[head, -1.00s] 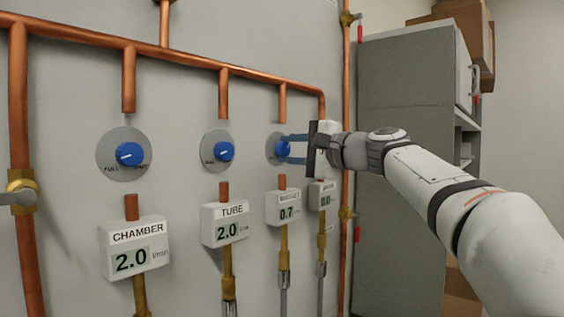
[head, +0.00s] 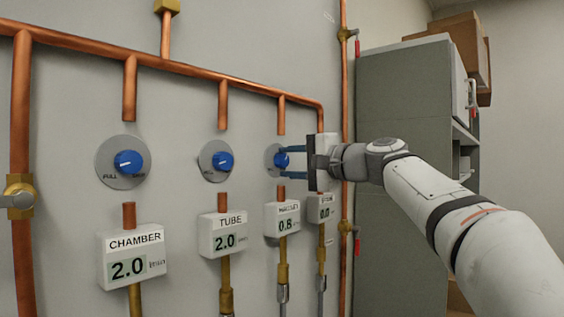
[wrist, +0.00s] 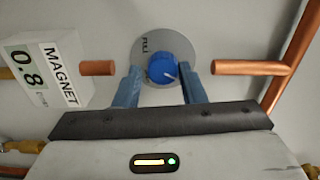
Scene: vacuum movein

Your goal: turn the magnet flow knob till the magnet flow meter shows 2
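The blue magnet flow knob (head: 281,160) sits on a round grey dial plate on the wall, third from the left. In the head view my gripper (head: 291,161) reaches the knob from the right. The magnet flow meter (head: 282,218) below the knob reads 0.8, also on the meter in the wrist view (wrist: 38,75).
The chamber meter (head: 131,257) and tube meter (head: 224,234) both read 2.0, with blue knobs above them. A fourth meter (head: 320,209) is partly legible. Copper pipes run above and below the knobs. A grey cabinet (head: 402,170) stands right, behind my arm.

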